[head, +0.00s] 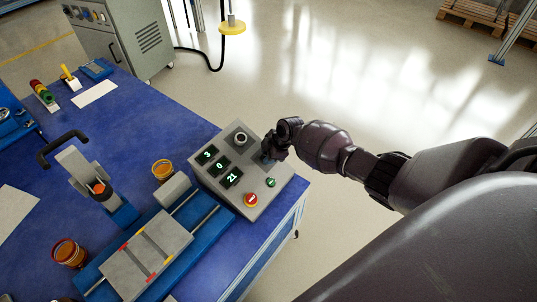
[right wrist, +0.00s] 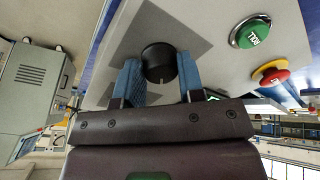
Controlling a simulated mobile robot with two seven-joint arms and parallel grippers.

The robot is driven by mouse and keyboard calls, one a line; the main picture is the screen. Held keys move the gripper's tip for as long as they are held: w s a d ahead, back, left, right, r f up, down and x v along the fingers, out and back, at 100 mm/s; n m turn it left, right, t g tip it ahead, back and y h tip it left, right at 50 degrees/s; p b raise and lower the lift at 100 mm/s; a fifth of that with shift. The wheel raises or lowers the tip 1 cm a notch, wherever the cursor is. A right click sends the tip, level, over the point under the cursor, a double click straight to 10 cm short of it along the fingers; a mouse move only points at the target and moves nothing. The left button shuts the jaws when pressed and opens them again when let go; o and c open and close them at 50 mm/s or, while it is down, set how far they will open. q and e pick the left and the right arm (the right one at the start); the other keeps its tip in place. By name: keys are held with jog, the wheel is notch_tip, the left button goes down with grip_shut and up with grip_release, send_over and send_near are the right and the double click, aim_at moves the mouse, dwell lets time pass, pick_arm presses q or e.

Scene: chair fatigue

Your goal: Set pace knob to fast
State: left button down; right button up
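A sloped grey control box (head: 217,183) stands at the right corner of the blue table, with green displays reading 3, 0 and 21. A round dial (head: 240,138) with a pale ring sits at its upper part. My right gripper (head: 270,157) is at the box's right side, above the green button (head: 271,182). In the right wrist view, a black knob (right wrist: 158,62) on a dark grey plate sits between my right gripper's blue fingers (right wrist: 160,75), which appear to touch both its sides. The gripper hides this knob in the head view; I cannot read its label. My left gripper is not in view.
A red stop button (head: 250,200) with a yellow base sits low on the box. A blue fixture with a grey plate (head: 147,257), an orange cup (head: 162,169) and a black-handled clamp (head: 80,170) stand on the table to the left.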

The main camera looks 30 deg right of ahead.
jog(key=shift+c, duration=0.6)
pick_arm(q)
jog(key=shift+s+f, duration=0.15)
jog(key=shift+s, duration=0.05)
